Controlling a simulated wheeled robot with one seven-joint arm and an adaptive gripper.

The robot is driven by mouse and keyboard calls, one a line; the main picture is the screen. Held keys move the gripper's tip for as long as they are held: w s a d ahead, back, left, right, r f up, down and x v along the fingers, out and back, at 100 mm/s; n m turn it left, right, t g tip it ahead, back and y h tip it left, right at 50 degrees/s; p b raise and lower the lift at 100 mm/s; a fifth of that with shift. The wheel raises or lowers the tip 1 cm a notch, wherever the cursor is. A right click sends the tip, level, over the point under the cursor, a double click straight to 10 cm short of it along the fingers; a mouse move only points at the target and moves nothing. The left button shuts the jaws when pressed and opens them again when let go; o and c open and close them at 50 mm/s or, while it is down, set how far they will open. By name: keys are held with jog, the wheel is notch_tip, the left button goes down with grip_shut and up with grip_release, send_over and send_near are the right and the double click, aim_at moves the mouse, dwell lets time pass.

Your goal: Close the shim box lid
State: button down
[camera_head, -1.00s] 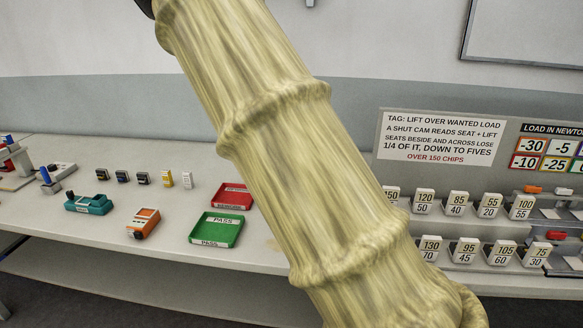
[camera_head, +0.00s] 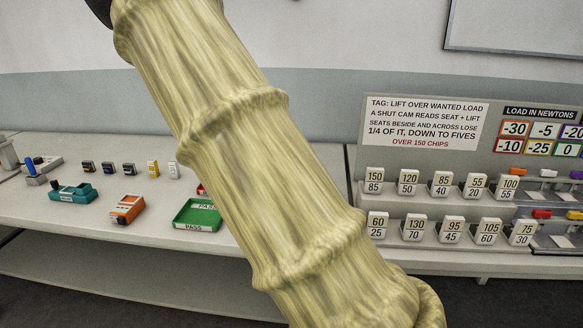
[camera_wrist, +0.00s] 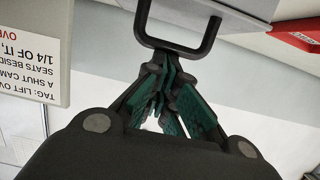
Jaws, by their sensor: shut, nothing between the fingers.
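A pale grey box-like body (camera_wrist: 235,8) with a black U-shaped handle (camera_wrist: 185,48) is at the top of the wrist view. I cannot tell for sure whether it is the shim box or its lid, and most of it lies outside the frame. My gripper (camera_wrist: 170,68) is shut and empty, with its green-padded fingers close together. The fingertips are right at the handle's bar; I cannot tell whether they touch it. In the head view my arm crosses the middle, and the gripper is out of frame. No box lid can be made out there.
A red labelled thing (camera_wrist: 298,30) is near the grey body. The head view shows a long bench (camera_head: 60,213) with a green tray (camera_head: 182,222), an orange device (camera_head: 128,209) and a teal device (camera_head: 72,192). A sign board (camera_head: 425,125) stands over rows of number tags.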

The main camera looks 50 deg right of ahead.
jog(key=shift+s+a+f, duration=0.15)
jog(key=shift+a+f, duration=0.15)
jog(key=shift+f, duration=0.15)
jog(key=shift+a+f, duration=0.2)
jog(key=shift+r, duration=0.1)
notch_tip(320, 180, up, 5)
jog(key=p, duration=0.3)
jog(key=s+a+f+b, duration=0.1)
jog(key=s+a+b, duration=0.1)
jog(key=s+a, duration=0.3)
jog(key=shift+a+f, duration=0.4)
jog(key=shift+a, duration=0.65)
